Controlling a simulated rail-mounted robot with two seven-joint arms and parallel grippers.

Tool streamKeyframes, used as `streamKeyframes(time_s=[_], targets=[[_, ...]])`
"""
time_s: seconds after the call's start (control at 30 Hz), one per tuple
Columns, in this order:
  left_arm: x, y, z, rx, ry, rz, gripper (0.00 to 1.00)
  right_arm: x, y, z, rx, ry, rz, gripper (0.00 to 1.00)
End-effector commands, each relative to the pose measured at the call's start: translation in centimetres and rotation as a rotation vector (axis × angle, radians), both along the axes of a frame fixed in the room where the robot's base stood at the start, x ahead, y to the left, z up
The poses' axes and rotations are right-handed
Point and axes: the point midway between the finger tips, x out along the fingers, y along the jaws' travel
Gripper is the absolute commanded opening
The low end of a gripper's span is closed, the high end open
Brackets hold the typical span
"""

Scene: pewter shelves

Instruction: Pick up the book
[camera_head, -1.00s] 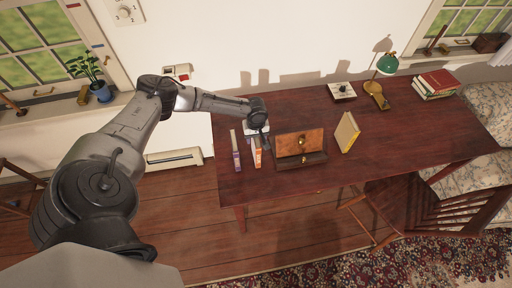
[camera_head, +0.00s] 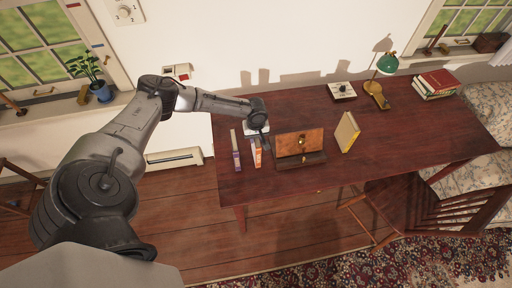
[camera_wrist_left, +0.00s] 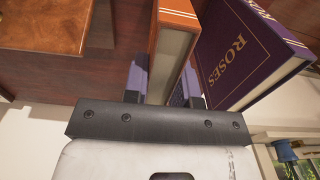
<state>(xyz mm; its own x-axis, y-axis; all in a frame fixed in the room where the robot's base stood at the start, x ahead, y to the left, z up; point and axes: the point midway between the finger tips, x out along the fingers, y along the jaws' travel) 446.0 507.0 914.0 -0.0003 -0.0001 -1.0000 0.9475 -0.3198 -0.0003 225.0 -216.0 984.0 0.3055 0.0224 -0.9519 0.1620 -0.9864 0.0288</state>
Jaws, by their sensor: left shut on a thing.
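An orange book (camera_head: 257,156) with a pale page block stands upright near the left end of the dark red-brown desk (camera_head: 290,110). My left gripper (camera_head: 260,141) reaches it from the back. In the left wrist view the fingers (camera_wrist_left: 163,85) sit on both sides of the orange book (camera_wrist_left: 176,38), shut on it. A purple book (camera_head: 236,150) stands just left of it in the head view. In the left wrist view this purple book (camera_wrist_left: 240,52), lettered "ROSES", is close beside one finger. My right gripper is out of view.
A wooden box-like stand (camera_head: 300,148) is close to the right of the orange book. A yellow book (camera_head: 347,132) stands further right. A green lamp (camera_head: 386,65) and stacked books (camera_head: 435,84) are at the back right. A chair (camera_head: 430,205) stands at the front.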

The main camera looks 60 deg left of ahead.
Motion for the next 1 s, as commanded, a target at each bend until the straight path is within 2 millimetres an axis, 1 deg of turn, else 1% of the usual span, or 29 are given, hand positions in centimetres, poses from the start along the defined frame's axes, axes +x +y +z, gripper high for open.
streamKeyframes(time_s=[0.33,0.47,0.57,0.63,0.77,0.8,1.0], targets=[[0.0,0.0,0.1,0.0,-0.001,0.0,0.0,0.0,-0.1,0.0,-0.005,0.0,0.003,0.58],[0.0,0.0,0.4,0.0,-0.001,0.0,0.0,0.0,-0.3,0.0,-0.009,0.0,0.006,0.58],[0.0,0.1,1.1,0.0,-0.002,0.0,0.0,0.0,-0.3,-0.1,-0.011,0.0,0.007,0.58],[0.1,0.0,2.0,0.0,-0.003,-0.001,0.0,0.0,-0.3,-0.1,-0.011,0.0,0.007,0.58],[0.1,0.1,4.4,0.0,-0.005,-0.001,0.0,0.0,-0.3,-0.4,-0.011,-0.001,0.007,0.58],[0.6,-1.0,4.6,-0.004,-0.004,-0.005,0.0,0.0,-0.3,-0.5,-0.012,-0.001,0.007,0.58],[2.5,-4.9,7.2,-0.003,-0.005,-0.005,0.0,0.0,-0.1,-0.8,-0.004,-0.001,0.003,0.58]])
